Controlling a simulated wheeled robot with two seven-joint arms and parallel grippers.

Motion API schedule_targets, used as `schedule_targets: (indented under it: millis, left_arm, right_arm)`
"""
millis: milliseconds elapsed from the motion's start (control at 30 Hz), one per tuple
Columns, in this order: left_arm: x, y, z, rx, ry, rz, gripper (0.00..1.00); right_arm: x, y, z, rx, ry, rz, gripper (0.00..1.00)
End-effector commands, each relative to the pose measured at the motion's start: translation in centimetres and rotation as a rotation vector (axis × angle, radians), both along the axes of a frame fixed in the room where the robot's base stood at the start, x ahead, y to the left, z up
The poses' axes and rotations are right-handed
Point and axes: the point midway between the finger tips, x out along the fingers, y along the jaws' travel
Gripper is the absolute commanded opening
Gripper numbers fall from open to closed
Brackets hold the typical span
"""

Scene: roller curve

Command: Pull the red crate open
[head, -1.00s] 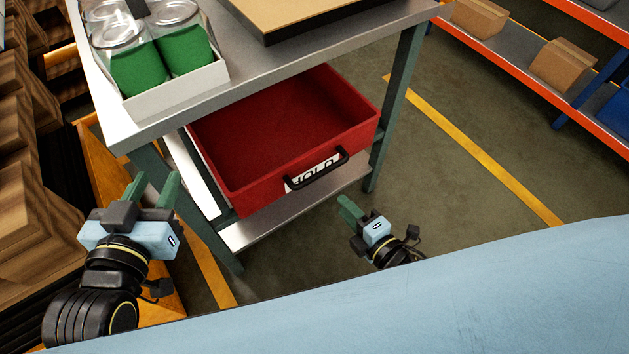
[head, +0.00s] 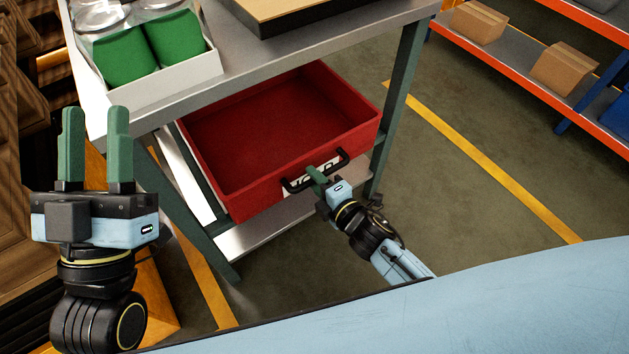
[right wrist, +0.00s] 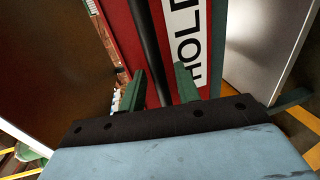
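The red crate (head: 240,187) sits on the lower shelf under the metal table top, with its empty inside showing. Its front carries a black bar handle (head: 337,162) over a white "HOLD" label (right wrist: 188,38). My right gripper (head: 317,174) is at the handle. In the right wrist view its two green fingers (right wrist: 162,78) stand apart, with the handle bar (right wrist: 146,38) running between or just beyond their tips; contact cannot be told. My left gripper (head: 96,112) is open and empty, left of the table and well away from the crate.
The table top (head: 245,58) bears a white box (head: 165,80) of green-filled jars and a dark-edged tray (head: 300,22). Table legs (head: 401,85) flank the crate. Shelves with cardboard boxes (head: 563,68) stand at right. Floor right of the table is clear.

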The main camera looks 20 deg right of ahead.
Motion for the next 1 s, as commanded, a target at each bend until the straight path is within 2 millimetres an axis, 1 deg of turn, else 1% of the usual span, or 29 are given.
schedule_targets:
  millis: [100,400,467,667,1000]
  left_arm:
    - [-0.25,0.06,0.16,-0.009,-0.032,0.000,0.36]
    - [-0.33,0.09,0.32,-0.012,-0.041,0.000,0.36]
    - [-0.33,0.09,0.31,-0.012,-0.041,0.000,0.36]
    - [-0.31,0.08,0.31,-0.011,-0.041,0.001,0.36]
    - [-0.30,0.09,0.35,-0.011,-0.040,0.001,0.36]
  right_arm:
    - [0.62,0.21,-0.18,0.000,0.000,-0.001,0.33]
    - [0.77,0.28,-0.16,0.000,0.001,-0.001,0.33]
    - [0.76,0.28,-0.15,0.000,0.001,-0.001,0.26]
    - [0.75,0.27,-0.15,0.001,0.001,0.000,0.00]
    - [0.64,0.32,-0.15,0.001,0.001,0.002,0.00]
